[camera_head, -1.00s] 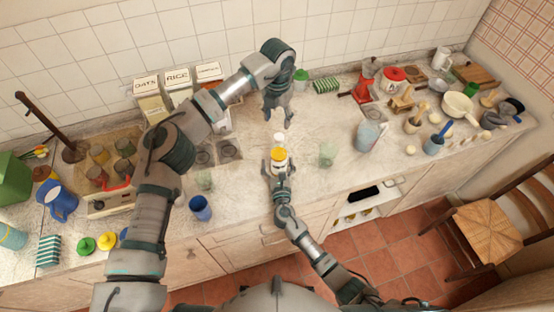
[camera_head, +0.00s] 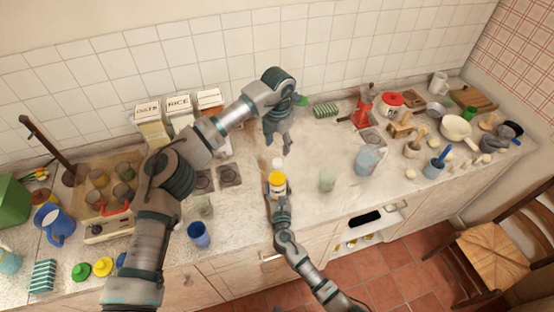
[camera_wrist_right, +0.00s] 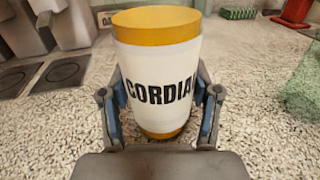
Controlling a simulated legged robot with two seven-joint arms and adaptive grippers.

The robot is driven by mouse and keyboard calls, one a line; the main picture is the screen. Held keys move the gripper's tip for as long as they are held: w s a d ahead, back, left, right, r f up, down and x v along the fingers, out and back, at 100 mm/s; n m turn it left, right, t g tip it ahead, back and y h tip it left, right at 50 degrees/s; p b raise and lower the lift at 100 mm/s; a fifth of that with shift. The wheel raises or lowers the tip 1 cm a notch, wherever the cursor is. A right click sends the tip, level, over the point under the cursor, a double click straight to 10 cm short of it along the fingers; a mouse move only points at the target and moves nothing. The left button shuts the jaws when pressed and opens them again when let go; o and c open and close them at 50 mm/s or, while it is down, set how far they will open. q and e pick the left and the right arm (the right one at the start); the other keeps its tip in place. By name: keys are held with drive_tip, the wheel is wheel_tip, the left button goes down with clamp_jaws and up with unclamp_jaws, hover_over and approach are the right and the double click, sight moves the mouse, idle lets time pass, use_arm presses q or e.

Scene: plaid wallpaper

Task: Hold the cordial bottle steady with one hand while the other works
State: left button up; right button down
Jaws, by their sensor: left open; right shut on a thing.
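The cordial bottle (camera_head: 277,182) stands upright near the counter's front edge, yellow with a white label. In the right wrist view the bottle (camera_wrist_right: 158,85) shows the label text CORDIAL, partly cut at its right side. My right gripper (camera_head: 277,194) is shut on it, with one finger on each side; the right gripper's fingers (camera_wrist_right: 160,112) show low on the bottle. A small white piece (camera_head: 276,163) shows at the bottle's far end; I cannot tell whether it is a cap. My left gripper (camera_head: 282,147) is open and points down, just beyond the bottle and apart from it.
A greenish glass (camera_head: 327,180) stands right of the bottle and a blue cup (camera_head: 198,235) to its left. Canisters (camera_head: 178,112) stand by the wall.

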sight(278, 161)
use_arm(q)
drive_tip(key=m, duration=0.4)
drive_tip(key=shift+d+m, duration=0.1)
drive_tip(key=shift+m, duration=0.3)
use_arm(e)
drive_tip(key=shift+d, duration=0.2)
use_arm(q)
drive_tip(key=m, duration=1)
drive_tip(key=shift+m, duration=0.4)
drive_tip(key=m, duration=1.2)
drive_tip(key=shift+w+m, duration=0.1)
drive_tip(key=shift+m, duration=0.2)
drive_tip(key=m, duration=0.5)
drive_tip(key=shift+m, duration=0.3)
drive_tip(key=shift+f, duration=4)
